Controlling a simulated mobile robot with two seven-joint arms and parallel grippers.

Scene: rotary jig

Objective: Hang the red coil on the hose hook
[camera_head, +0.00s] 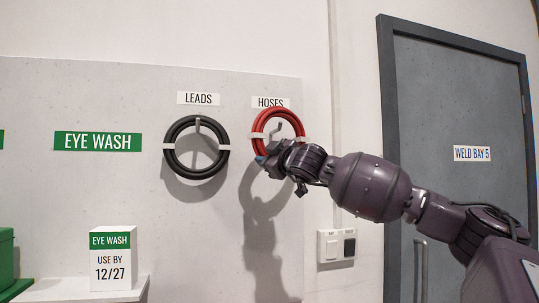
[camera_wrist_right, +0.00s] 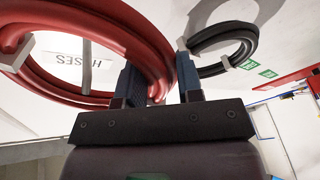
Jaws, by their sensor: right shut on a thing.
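The red coil (camera_head: 262,119) is upright at the wall panel, just below the HOSES label, with pale bands on its sides. The grey hose hook (camera_head: 280,126) shows through the coil's opening; I cannot tell whether the coil rests on it. My right gripper (camera_head: 264,158) is shut on the coil's lower left rim. In the right wrist view the red coil (camera_wrist_right: 135,28) passes between my right gripper's blue-grey fingers (camera_wrist_right: 160,85), and the hook (camera_wrist_right: 86,65) shows inside the ring. My left gripper is in neither view.
A black coil (camera_head: 171,158) hangs on the leads hook (camera_head: 197,124) to the left. An eye wash box (camera_head: 112,270) stands on a shelf (camera_head: 80,292) at lower left. A switch box (camera_head: 337,245) and a grey door (camera_head: 450,100) are to the right.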

